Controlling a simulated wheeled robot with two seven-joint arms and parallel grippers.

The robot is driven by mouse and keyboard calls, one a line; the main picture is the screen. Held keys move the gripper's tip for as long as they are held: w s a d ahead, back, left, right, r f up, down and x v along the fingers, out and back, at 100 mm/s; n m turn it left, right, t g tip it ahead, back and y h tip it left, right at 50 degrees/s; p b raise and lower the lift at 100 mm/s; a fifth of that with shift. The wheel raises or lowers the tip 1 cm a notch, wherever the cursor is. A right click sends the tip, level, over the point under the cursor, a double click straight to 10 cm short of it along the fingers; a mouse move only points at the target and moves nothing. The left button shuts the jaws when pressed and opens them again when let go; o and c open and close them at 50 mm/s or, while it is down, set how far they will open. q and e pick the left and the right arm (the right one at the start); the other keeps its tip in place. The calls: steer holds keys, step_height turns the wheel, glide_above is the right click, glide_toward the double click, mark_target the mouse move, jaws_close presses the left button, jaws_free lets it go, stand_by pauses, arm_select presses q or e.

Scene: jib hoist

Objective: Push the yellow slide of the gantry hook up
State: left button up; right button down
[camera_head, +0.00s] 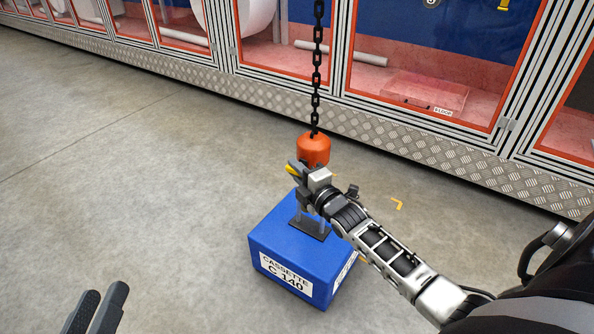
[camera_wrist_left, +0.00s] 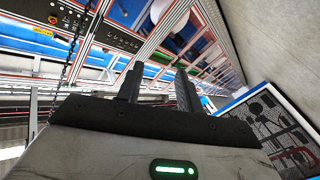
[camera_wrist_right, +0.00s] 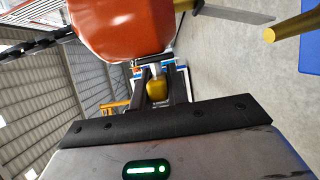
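The gantry hook's orange body (camera_head: 313,149) hangs on a black chain above a blue cassette (camera_head: 290,250) marked C 140. My right gripper (camera_head: 300,176) is right under the orange body. A yellow part (camera_head: 291,168), seemingly the slide, shows at its fingertips. In the right wrist view the orange body (camera_wrist_right: 118,28) fills the top, and a yellow part (camera_wrist_right: 155,88) shows between the two dark fingers. I cannot tell whether they grip it. The hook's lower part is mostly hidden by the gripper. My left gripper (camera_head: 97,305) is open and empty at the lower left.
A dark bracket (camera_head: 310,228) stands on the cassette's top, under my right gripper. Glass-fronted cabinets with a tread-plate base (camera_head: 260,112) line the back. The grey floor to the left is clear. A yellow bar (camera_wrist_right: 297,25) shows in the right wrist view.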

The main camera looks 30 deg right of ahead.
steer(key=shift+r+p, duration=0.4)
steer(key=shift+p, duration=0.05)
step_height(320, 180, up, 2)
steer(key=shift+r+p, duration=0.1)
steer(key=shift+p, duration=1.1)
steer(key=shift+r, duration=0.15)
steer(key=c, duration=1.4)
jaws_free()
steer(key=shift+r, duration=0.1)
arm_select(q)
steer(key=shift+s+a+f+m+g+y, duration=0.15)
steer(key=shift+f+g+y, duration=0.2)
steer(key=shift+f, duration=0.2)
steer(key=shift+s+a+f+m+g+y, duration=0.15)
steer(key=shift+f+g+y, duration=0.15)
steer(key=shift+f, duration=0.2)
arm_select(e)
steer(key=shift+o, duration=0.2)
